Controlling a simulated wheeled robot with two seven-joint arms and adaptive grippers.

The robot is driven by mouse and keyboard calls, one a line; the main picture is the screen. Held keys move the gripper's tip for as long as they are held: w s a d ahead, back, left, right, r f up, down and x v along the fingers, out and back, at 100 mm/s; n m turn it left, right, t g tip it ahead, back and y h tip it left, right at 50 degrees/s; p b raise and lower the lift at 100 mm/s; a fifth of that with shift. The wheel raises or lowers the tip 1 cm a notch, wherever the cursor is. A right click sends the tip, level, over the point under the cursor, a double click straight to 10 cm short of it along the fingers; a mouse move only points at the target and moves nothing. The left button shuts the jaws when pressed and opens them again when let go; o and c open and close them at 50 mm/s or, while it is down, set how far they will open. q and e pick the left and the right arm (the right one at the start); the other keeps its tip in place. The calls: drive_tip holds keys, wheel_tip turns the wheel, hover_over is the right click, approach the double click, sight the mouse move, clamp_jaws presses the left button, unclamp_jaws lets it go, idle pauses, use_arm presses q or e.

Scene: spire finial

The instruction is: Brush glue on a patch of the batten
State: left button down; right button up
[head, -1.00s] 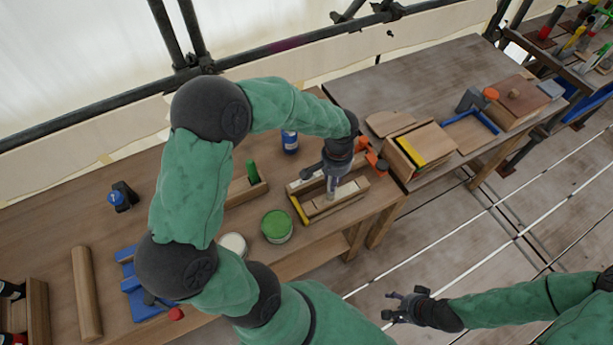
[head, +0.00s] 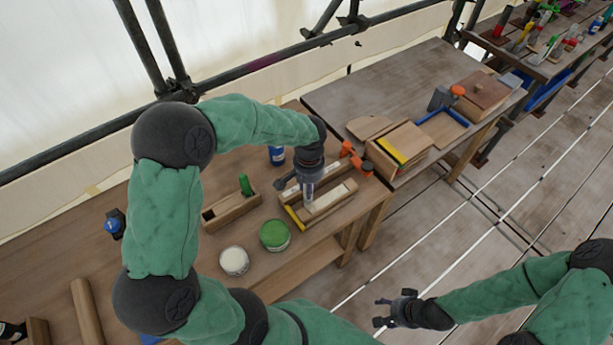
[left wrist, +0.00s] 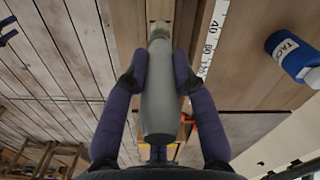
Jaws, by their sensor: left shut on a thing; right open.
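My left gripper (head: 309,177) is shut on a brush, whose grey handle (left wrist: 158,95) lies between the fingers in the left wrist view. In the head view the brush (head: 308,193) points down at the pale batten (head: 331,197), which lies in a wooden holder on the bench. The brush tip is at or just above the batten; I cannot tell whether it touches, and no glue patch can be made out. My right gripper (head: 390,312) is open and empty, over the floor in front of the bench.
A green-topped tin (head: 274,235) and a white-topped tin (head: 234,261) stand left of the holder. A wooden box (head: 228,211) and a blue bottle (head: 276,155) are behind. A white scale (left wrist: 213,35) runs beside the brush. An orange clamp (head: 354,157) sits at the holder's right.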

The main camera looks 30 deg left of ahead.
use_arm(q)
wheel_tip(320, 180, up, 2)
drive_tip(key=shift+s+a+p, duration=0.1)
drive_tip(key=shift+p, duration=0.4)
drive_tip(key=shift+r+p, duration=0.9)
drive_tip(key=shift+r, duration=0.45)
